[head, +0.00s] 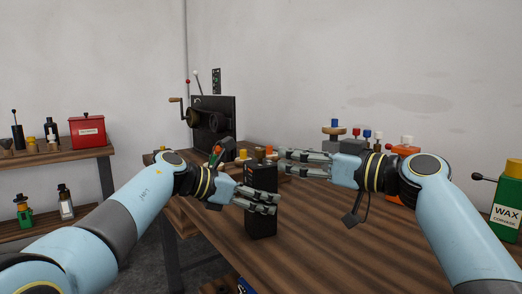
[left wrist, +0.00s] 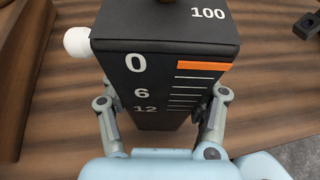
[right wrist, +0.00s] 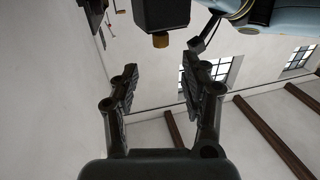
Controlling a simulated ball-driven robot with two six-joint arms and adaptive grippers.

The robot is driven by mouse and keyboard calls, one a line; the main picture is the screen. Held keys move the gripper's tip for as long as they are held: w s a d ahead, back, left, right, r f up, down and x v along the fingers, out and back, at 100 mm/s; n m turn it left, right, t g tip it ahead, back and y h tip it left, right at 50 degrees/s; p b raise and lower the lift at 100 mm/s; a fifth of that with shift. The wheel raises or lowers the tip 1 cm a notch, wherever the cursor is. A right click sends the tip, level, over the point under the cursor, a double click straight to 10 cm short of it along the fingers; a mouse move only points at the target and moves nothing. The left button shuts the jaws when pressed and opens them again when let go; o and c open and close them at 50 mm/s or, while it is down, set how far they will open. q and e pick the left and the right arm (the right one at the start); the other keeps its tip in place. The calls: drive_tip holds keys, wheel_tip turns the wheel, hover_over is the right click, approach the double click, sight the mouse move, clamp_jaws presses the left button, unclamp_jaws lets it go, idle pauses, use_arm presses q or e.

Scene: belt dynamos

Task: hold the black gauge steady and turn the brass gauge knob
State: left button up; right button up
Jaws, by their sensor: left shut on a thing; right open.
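The black gauge (head: 262,215) stands upright on the wooden table. Its face in the left wrist view (left wrist: 150,65) shows 0, 6 and 12, an orange bar, 100 on the top face and a white knob (left wrist: 76,42) on one side. My left gripper (head: 275,203) is shut on the gauge, a finger on each side. The brass knob (right wrist: 160,41) sticks out from the black block end in the right wrist view. My right gripper (head: 281,161) is open and empty, its fingertips beside the gauge's top; the knob is not between the fingers.
A black machine with a crank (head: 213,122) stands behind. Several small coloured parts and an orange item (head: 402,150) stand at the table's back. A green wax bottle (head: 507,200) is at the right edge. A red box (head: 87,131) sits on the left bench. The front table top is clear.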

sight(261, 148)
drive_tip(key=x, duration=0.9)
drive_tip(key=shift+w+a, duration=0.2)
drive_tip(key=shift+a, duration=0.05)
clamp_jaws()
